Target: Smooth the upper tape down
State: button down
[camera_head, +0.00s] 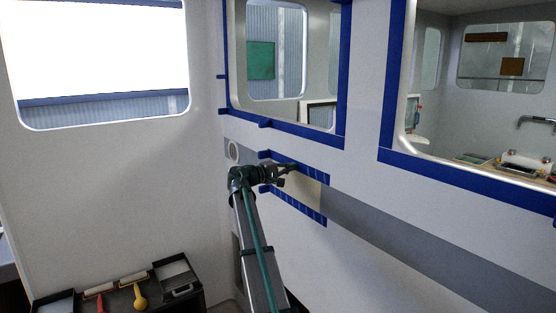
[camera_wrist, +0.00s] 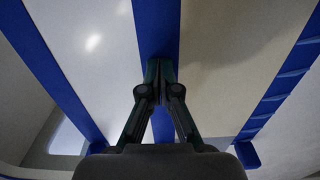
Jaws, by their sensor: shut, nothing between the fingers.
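The upper tape (camera_head: 315,175) is a blue strip on the white wall, along the top edge of a grey band. Its right part shows faint cross-lines in the head view. In the wrist view the upper tape (camera_wrist: 158,25) runs away from the fingertips and looks flat there. The lower tape (camera_head: 300,208) lies below, parallel to it; it shows at the right of the wrist view (camera_wrist: 272,98) with several raised cross-ridges. My gripper (camera_head: 293,167) is shut and empty, its fingertips (camera_wrist: 160,66) over the upper tape. Whether they touch it I cannot tell.
Blue tape (camera_head: 292,128) frames the window above, and another blue strip borders the right opening (camera_head: 470,178). A dark tray (camera_head: 120,298) with rollers and a yellow tool stands low at left.

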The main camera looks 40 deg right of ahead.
aim_at(314, 174)
jog(key=shift+s+a, duration=0.2)
jog(key=shift+s, duration=1.4)
jog(key=shift+s, duration=0.1)
jog(key=shift+s+a, duration=0.1)
jog(key=shift+s, duration=1.5)
jog(key=shift+s+a, duration=0.1)
jog(key=shift+a, duration=0.05)
jog(key=shift+s+a, duration=0.1)
jog(key=shift+s, duration=1.65)
jog(key=a, duration=0.8)
jog(key=shift+w+b, duration=0.4)
jog(key=shift+w, duration=0.05)
